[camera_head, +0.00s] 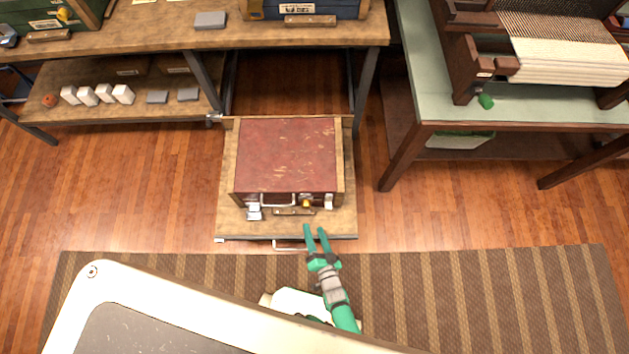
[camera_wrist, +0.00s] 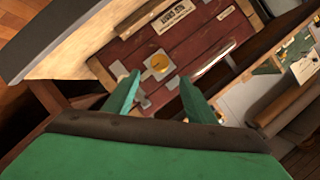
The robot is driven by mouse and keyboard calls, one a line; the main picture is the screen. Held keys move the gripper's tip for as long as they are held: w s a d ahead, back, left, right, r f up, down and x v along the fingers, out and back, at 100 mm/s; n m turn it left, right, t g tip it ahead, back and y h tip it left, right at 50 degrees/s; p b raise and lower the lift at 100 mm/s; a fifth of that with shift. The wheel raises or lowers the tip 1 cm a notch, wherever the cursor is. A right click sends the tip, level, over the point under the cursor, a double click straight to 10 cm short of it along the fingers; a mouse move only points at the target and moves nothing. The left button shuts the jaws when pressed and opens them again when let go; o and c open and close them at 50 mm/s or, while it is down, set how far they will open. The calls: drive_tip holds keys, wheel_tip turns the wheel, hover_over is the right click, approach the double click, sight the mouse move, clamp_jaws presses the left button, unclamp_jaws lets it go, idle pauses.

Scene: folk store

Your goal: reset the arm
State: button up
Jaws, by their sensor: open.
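My green gripper (camera_head: 316,238) is open and empty in the head view. Its fingertips are just in front of a pulled-out wooden drawer or shelf (camera_head: 226,200), near its front edge. In the wrist view my gripper (camera_wrist: 155,95) shows two separated fingers with nothing between them. A red box with a worn lid (camera_head: 286,155) sits on the drawer, its lid down. Its front has latches and a yellow round part (camera_head: 306,204). The wrist view shows the red wooden front (camera_wrist: 195,45) with a yellow disc (camera_wrist: 158,64) beyond the fingers.
A wooden workbench (camera_head: 130,38) stands behind, with white blocks (camera_head: 88,96) on its lower shelf. A green-topped table (camera_head: 420,75) with a loom (camera_head: 560,50) is at the right. A striped rug (camera_head: 480,300) covers the floor in front.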

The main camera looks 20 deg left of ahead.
idle(0.5)
drive_tip(key=s+d+r+n+t+h, duration=0.1)
drive_tip(key=s+d+r+h, duration=0.1)
drive_tip(key=r, duration=1.1)
drive_tip(key=s+d+r+n+t+h, duration=0.1)
drive_tip(key=s+r, duration=0.4)
drive_tip(key=r, duration=0.9)
drive_tip(key=s+d+r+n+h, duration=0.1)
drive_tip(key=s+d+r+h, duration=0.2)
drive_tip(key=r, duration=1)
drive_tip(key=shift+s+d+r+t+h, duration=0.25)
drive_tip(key=shift+s+r+t+h, duration=0.15)
drive_tip(key=shift+s+h, duration=0.4)
drive_tip(key=shift+w, duration=0.2)
